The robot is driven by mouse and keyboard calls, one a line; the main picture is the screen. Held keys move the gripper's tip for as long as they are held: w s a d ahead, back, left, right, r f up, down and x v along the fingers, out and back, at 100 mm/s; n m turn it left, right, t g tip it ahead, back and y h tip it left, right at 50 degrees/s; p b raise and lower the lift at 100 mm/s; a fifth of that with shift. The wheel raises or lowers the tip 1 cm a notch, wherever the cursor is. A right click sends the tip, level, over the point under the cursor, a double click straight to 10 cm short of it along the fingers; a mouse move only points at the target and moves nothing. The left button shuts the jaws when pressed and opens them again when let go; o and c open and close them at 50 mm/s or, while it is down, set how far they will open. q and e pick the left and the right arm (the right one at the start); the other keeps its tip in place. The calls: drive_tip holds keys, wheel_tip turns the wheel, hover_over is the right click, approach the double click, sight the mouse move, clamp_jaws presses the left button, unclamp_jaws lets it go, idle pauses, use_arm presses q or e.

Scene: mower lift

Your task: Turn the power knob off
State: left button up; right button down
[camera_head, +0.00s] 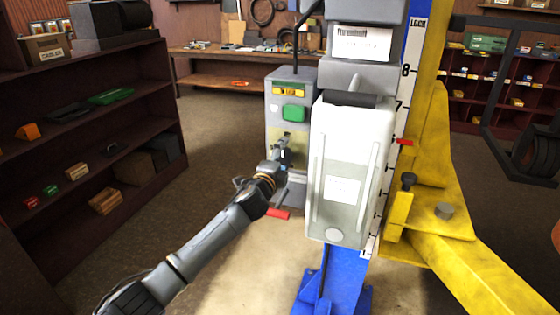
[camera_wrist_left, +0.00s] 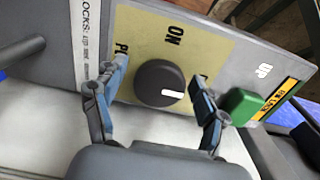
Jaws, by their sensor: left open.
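The power knob (camera_wrist_left: 158,88) is a round black dial with a white mark, on a yellowish panel (camera_wrist_left: 205,48) lettered "ON". The mark points to the lower right in the left wrist view, away from that word. My left gripper (camera_wrist_left: 162,72) is open, with one finger on each side of the knob and visible gaps between fingers and knob. In the head view my left gripper (camera_head: 282,150) is at the front of the grey control box (camera_head: 275,98) and hides the knob. My right gripper is in neither view.
A green button (camera_head: 293,113) sits above the panel. A white-grey unit (camera_head: 350,165) stands right of the box, on the blue lift post (camera_head: 340,285). A yellow lift arm (camera_head: 475,265) extends right. A dark shelf (camera_head: 90,125) stands left, with open floor between.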

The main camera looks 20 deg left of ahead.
use_arm(q)
drive_tip(key=s, duration=1.2)
drive_tip(key=shift+a, duration=0.25)
drive_tip(key=shift+w, duration=0.1)
drive_tip(key=s+d+f+n+g+y, duration=0.2)
drive_tip(key=s+f+n+g, duration=0.65)
drive_tip(key=s+f, duration=0.95)
drive_tip(key=s+f+n+g+h, duration=0.1)
drive_tip(key=s+f+n+g, duration=0.25)
drive_tip(key=s, duration=0.75)
drive_tip(key=s+f+n+g+h, duration=0.15)
drive_tip(key=s+n, duration=0.25)
drive_tip(key=s, duration=0.6)
drive_tip(key=s+f+g+b, duration=0.2)
drive_tip(key=s+f+b, duration=0.1)
drive_tip(key=f, duration=2.9)
drive_tip(key=s+a+f+g+y+b, duration=0.1)
drive_tip(key=s+a+f+b, duration=0.1)
drive_tip(key=s+f, duration=1.4)
drive_tip(key=shift+f, duration=0.15)
